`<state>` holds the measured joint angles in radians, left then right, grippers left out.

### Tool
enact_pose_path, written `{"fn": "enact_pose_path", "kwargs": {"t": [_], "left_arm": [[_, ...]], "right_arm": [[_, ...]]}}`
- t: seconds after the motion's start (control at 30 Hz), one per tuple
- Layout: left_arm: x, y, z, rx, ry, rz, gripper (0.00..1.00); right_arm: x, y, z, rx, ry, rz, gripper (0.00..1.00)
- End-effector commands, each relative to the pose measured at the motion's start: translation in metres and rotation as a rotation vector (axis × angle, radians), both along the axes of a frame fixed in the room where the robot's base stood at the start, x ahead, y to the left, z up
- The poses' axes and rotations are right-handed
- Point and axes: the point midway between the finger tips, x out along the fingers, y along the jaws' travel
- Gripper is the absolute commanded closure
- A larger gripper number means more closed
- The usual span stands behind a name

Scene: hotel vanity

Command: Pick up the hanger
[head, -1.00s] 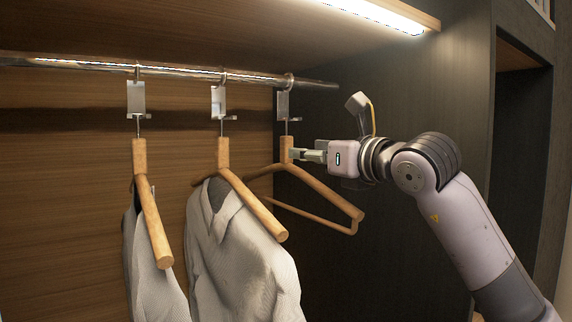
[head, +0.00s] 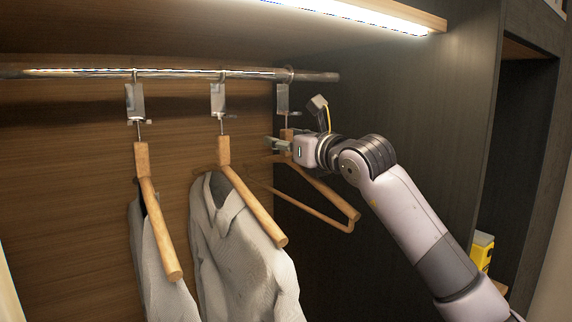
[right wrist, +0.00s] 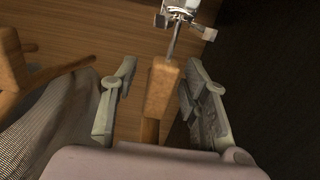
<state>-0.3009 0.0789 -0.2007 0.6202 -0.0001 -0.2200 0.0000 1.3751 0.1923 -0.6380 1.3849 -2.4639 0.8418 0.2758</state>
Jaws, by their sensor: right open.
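The empty wooden hanger (head: 325,201) hangs from the rail at the right end of the row, by a metal hook fitting (head: 283,98). My right gripper (head: 277,145) is at its upper neck. In the right wrist view the neck of the hanger (right wrist: 161,88) stands between the two open fingers of my right gripper (right wrist: 158,98), with gaps on both sides. Part of the hanger's neck is hidden behind the gripper in the head view. My left gripper is not in view.
Two more wooden hangers hold grey garments: a middle one (head: 252,204) and a left one (head: 158,228). The metal rail (head: 190,75) runs above them under a lit shelf. A dark side panel (head: 420,130) stands at right. A yellow object (head: 481,254) sits low at right.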

Motion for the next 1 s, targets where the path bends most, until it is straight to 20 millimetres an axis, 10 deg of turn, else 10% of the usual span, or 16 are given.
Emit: {"fn": "enact_pose_path", "kwargs": {"t": [1.0], "left_arm": [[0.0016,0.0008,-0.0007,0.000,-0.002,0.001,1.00]], "right_arm": [[-0.0005,-0.0003,0.0000,0.000,0.000,0.000,1.00]]}}
